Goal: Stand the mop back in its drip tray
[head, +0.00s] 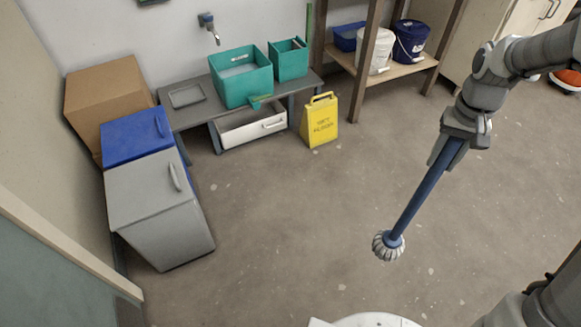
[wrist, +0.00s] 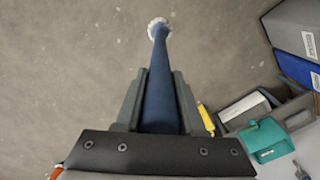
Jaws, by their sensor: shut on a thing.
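The mop has a blue handle (head: 424,187) and a pale, ridged head (head: 388,246). My gripper (head: 446,152) is shut on the upper end of the handle. The mop hangs tilted, head down and to the left, over open floor; whether the head touches the floor I cannot tell. In the wrist view the handle (wrist: 160,100) runs between my gripper's fingers (wrist: 160,76), with the head (wrist: 158,26) at the far end. A shallow grey tray (head: 187,96) lies on the left of the grey bench (head: 203,113); I cannot tell whether it is the drip tray.
Teal bins (head: 241,80) stand on the bench, with a white bin (head: 252,127) below. A yellow wet-floor sign (head: 320,121) stands to its right. Grey (head: 158,205) and blue (head: 137,139) bins and a cardboard box (head: 106,92) line the left wall. The middle floor is clear.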

